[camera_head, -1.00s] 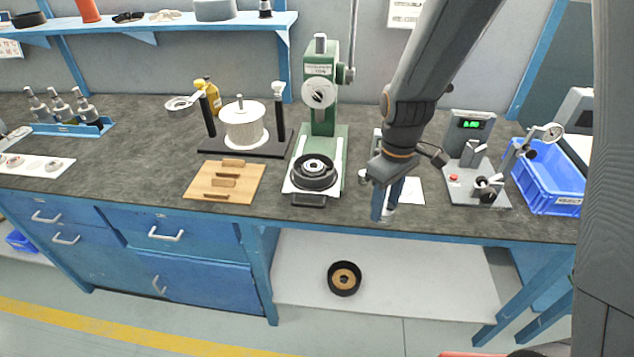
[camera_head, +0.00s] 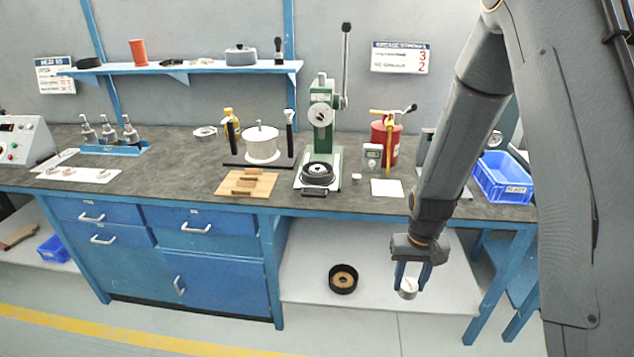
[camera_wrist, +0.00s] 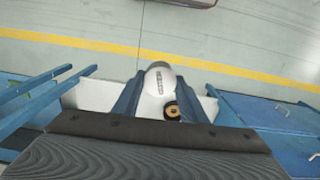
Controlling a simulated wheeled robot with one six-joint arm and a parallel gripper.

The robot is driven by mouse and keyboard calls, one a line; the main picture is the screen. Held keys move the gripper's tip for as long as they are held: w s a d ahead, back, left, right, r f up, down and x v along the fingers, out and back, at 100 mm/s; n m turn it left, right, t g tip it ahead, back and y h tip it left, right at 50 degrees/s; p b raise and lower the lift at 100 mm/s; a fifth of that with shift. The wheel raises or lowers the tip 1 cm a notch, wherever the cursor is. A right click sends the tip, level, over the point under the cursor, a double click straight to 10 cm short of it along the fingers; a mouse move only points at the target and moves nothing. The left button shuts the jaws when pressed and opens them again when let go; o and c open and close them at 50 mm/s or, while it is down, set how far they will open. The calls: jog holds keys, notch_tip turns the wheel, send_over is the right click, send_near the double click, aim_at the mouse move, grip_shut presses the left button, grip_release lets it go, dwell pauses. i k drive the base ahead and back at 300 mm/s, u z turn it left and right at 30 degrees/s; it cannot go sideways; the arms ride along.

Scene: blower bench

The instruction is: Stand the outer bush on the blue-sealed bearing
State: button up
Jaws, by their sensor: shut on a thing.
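My gripper (camera_head: 411,280) is shut on a short silver-white cylinder (camera_head: 408,289), which looks like the outer bush. It hangs low in front of the bench, near the lower shelf. In the wrist view the bush (camera_wrist: 157,76) sits between my two blue fingers and shows a dark marking on its side. Round parts lie on a white sheet (camera_head: 98,176) at the bench's left; they are too small to tell a blue seal. A dark ring-shaped part (camera_head: 318,172) sits on the green press (camera_head: 322,125); no blue shows on it.
The lower shelf (camera_head: 305,262) holds a black ring with a tan centre (camera_head: 343,279). The bench front edge is above and behind my gripper. A wooden block stand (camera_head: 246,184), white pot (camera_head: 262,145), red can (camera_head: 384,141) and blue crate (camera_head: 503,178) occupy the bench. A bare white sheet (camera_head: 387,187) lies right of the press.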

aim_at(317, 168)
jog(key=z, duration=0.45)
jog(key=k, duration=0.1)
jog(key=u, duration=1.4)
jog(key=i, duration=0.5)
jog(key=u, duration=0.25)
